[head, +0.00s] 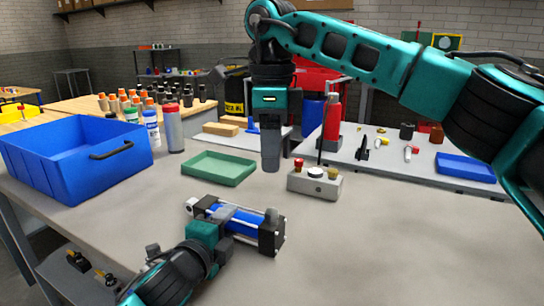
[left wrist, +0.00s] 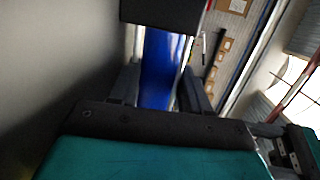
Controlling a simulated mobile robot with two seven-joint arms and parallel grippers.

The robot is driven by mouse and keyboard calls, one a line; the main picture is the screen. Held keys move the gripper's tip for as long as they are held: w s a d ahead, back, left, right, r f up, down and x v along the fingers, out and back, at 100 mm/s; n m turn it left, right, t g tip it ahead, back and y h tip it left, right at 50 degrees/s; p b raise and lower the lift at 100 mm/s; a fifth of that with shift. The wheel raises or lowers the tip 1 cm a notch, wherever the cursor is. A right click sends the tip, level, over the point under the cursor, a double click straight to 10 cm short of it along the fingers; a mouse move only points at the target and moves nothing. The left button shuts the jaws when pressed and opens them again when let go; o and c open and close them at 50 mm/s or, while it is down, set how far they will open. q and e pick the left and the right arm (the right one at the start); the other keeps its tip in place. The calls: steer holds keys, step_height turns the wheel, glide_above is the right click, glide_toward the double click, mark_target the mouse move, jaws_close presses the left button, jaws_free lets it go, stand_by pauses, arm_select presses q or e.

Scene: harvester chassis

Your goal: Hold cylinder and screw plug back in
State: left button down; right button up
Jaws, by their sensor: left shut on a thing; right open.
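The cylinder (head: 245,224) has a blue barrel, dark end blocks and silver rods, and lies over the grey table at the lower middle of the head view. My left gripper (head: 222,226) is shut around its barrel. In the left wrist view the blue barrel (left wrist: 160,72) runs between the two fingers, with a black end block (left wrist: 165,14) beyond. My right gripper (head: 271,162) points down above the table behind the cylinder, open, its fingers seen edge-on and apart from the cylinder. I cannot make out the plug for certain.
A blue bin (head: 75,157) and a red-capped bottle (head: 173,128) stand further left. The table's right front is clear.

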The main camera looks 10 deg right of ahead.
arm_select(q)
steer(key=shift+f, duration=0.1)
steer(key=c, duration=0.5)
jaws_free()
steer(key=shift+o, duration=0.3)
steer(key=shift+f, duration=0.1)
steer(key=shift+s, duration=0.1)
steer(key=p+v, duration=0.1)
steer(key=v, duration=0.5)
steer(key=p+v, duration=0.1)
steer(key=v, duration=0.6)
steer(key=shift+r, duration=0.25)
steer(key=shift+r, duration=0.1)
